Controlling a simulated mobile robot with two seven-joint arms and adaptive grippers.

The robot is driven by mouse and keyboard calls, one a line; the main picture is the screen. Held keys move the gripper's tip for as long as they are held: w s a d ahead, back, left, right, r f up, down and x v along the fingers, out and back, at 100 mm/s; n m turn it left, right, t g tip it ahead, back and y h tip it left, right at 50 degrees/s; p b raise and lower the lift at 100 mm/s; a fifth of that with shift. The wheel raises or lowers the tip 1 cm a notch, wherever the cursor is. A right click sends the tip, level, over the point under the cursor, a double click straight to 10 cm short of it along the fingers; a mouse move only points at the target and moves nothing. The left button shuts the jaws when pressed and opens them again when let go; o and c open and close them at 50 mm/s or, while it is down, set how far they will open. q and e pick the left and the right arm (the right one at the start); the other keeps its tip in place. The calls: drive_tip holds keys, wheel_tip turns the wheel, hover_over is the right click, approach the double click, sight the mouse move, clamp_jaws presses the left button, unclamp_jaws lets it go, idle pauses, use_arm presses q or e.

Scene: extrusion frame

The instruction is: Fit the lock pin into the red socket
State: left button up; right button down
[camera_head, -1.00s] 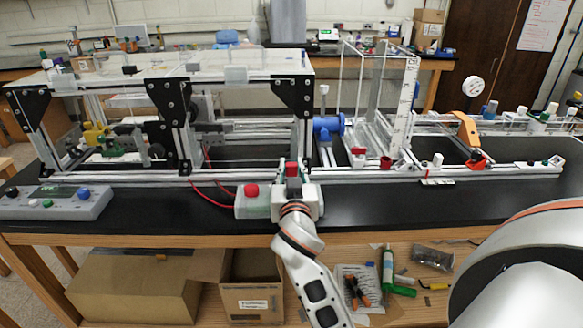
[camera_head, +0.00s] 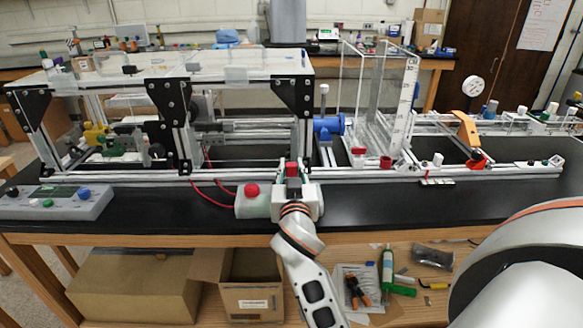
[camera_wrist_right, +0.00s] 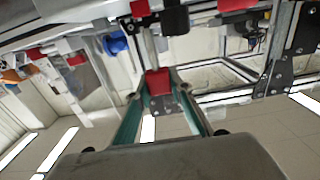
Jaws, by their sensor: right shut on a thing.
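My right gripper (camera_head: 292,174) is at the front rail of the frame, in the middle of the head view. Its green-lined fingers are shut on a red block, which I take to be the head of the lock pin (camera_head: 292,168). In the right wrist view the red head (camera_wrist_right: 158,82) sits between the fingertips, with a grey metal rod beyond it. Red parts show at the top of that view, one near the rod (camera_wrist_right: 140,8) and one to the right (camera_wrist_right: 235,4). I cannot tell which is the red socket, or whether the pin touches it. My left gripper is out of view.
A pale box with a red button (camera_head: 252,190) stands just left of my right gripper. A blue valve (camera_head: 328,127) and a clear tank (camera_head: 378,110) stand behind to the right. A control panel (camera_head: 55,202) lies at the left. The black bench front is clear to the right.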

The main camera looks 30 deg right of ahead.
drive_tip(key=shift+f+b, duration=1)
drive_tip(key=shift+f, duration=0.2)
drive_tip(key=c, duration=1.7)
unclamp_jaws()
